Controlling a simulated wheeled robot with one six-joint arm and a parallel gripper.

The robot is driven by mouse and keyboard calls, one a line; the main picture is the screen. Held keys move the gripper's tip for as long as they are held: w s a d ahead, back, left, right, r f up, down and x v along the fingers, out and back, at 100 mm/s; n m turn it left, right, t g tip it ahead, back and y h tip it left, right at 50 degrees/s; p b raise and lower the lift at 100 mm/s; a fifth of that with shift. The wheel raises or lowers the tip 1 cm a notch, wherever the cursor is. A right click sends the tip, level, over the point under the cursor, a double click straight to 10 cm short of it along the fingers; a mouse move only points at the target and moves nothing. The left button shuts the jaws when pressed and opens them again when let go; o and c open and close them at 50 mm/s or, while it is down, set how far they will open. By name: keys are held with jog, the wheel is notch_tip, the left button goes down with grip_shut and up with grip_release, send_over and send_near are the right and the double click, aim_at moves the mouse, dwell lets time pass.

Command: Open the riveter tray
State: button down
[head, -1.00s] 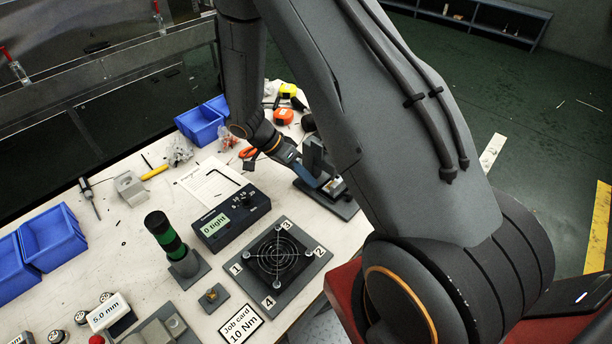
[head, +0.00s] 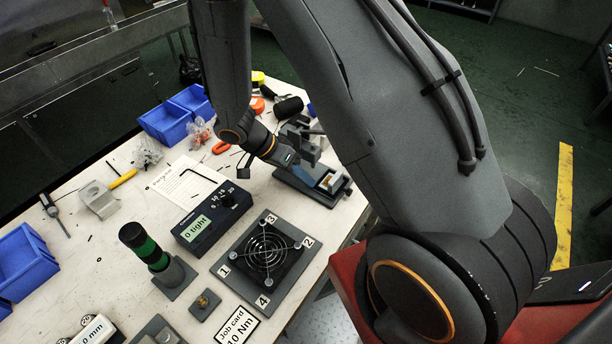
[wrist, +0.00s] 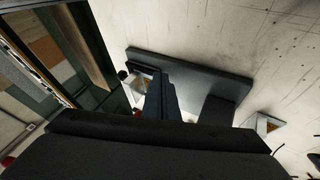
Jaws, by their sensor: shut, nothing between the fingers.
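The riveter (head: 322,192) is a dark device on a flat base near the right edge of the bench in the head view. A light, yellowish patch (head: 330,182) shows on it; I cannot tell a separate tray clearly. My gripper (head: 290,160) is at the riveter's left end, low over it, with its fingertips mostly hidden in the head view. In the wrist view the dark base (wrist: 215,82) lies beyond my gripper's body, and the shut, empty fingers (wrist: 162,97) point at it. I cannot tell whether they touch it.
A control box (head: 212,212) reading "0 tight", a fan on a plate (head: 265,252) and a green-black signal lamp (head: 150,250) stand nearer on the bench. Blue bins (head: 165,122), an orange tape measure and a dark cylinder (head: 288,106) lie farther back.

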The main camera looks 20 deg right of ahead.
jog(key=p+v, duration=0.3)
jog(key=v, duration=0.7)
jog(key=shift+p, duration=0.35)
jog(key=shift+r, duration=0.1)
jog(key=s+d+r+n+t+y+b, duration=0.2)
jog(key=s+r+n+t+y+b, duration=0.2)
jog(key=n, duration=0.9)
jog(key=s+r+y, duration=0.3)
jog(key=r, duration=0.2)
jog(key=shift+s+r, duration=0.2)
jog(key=shift+r, duration=0.2)
